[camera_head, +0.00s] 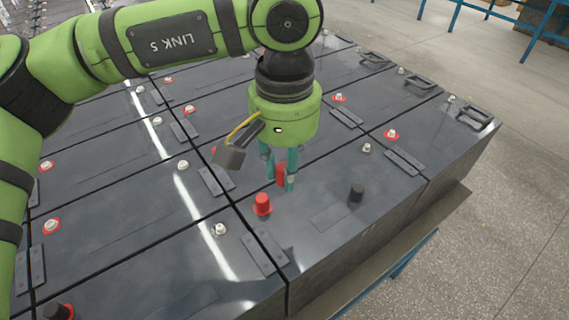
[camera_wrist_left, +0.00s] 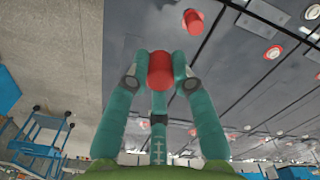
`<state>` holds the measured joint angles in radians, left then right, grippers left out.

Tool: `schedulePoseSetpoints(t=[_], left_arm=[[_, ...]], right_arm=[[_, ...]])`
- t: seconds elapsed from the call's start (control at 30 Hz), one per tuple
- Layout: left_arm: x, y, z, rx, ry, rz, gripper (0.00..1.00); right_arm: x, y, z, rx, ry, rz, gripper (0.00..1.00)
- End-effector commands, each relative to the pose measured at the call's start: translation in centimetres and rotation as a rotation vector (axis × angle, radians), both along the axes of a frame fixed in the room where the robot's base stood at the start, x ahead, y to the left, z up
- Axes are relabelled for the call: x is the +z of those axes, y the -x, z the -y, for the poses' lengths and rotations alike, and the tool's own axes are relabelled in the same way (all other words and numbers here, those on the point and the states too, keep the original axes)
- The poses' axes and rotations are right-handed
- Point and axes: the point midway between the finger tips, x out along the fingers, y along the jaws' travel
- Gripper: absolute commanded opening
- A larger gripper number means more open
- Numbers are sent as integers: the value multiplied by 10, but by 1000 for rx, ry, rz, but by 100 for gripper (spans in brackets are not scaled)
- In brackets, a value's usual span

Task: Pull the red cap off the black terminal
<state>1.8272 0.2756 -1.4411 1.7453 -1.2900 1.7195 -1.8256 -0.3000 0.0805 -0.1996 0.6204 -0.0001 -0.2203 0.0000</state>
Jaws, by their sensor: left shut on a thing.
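My left gripper (camera_head: 284,182) points down over the front battery, its teal fingers shut on a red cap (camera_head: 280,174). In the left wrist view the held red cap (camera_wrist_left: 160,69) sits between the two fingertips (camera_wrist_left: 160,76). The held cap appears to be clear of the battery top; the exact gap is hard to tell. Another red cap (camera_head: 262,204) stands upright on the battery to the left of the fingers, and it also shows in the left wrist view (camera_wrist_left: 193,20). A black cap or terminal (camera_head: 357,193) stands to the right on the same battery. My right gripper is not in view.
Rows of dark batteries (camera_head: 110,225) carry bare metal terminals, several with red rings. A black cap on a red ring (camera_head: 57,311) is at the lower left. A ledge with blue supports (camera_head: 415,250) runs along the right edge.

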Motion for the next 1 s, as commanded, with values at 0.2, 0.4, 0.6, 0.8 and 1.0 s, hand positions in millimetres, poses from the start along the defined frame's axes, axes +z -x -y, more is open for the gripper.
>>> schedulePoseSetpoints(t=[0.2,0.4,0.6,0.8,1.0], left_arm=[[10,0,0,0,0,0,0],[18,0,0,0,0,0,0],[26,0,0,-1,0,0,0],[34,0,0,-1,0,0,0],[42,0,0,-1,0,0,0]], right_arm=[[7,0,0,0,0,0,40],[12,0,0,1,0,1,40],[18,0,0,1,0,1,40],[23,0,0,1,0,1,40],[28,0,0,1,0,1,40]])
